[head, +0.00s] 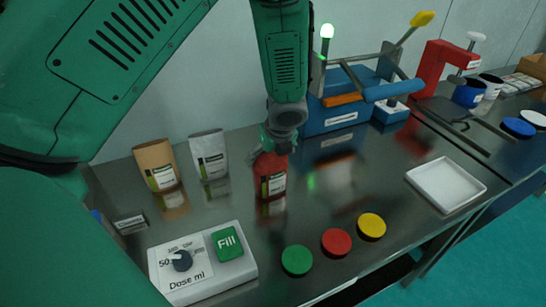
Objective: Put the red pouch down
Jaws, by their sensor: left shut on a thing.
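The red pouch (271,177) with a label on its front is upright over the metal table, in the middle of the head view. My left gripper (270,149) comes down from above and is shut on the top of the pouch. The pouch's bottom is at or very near the table top (330,215); I cannot tell whether it touches. My right gripper is not in view.
A brown pouch (157,166) and a white pouch (209,155) stand to the left. A dosing box (203,264) is at front left. Green (297,260), red (336,242) and yellow (371,226) discs lie in front. A white tray (446,186) and blue sieve machine (335,116) are right.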

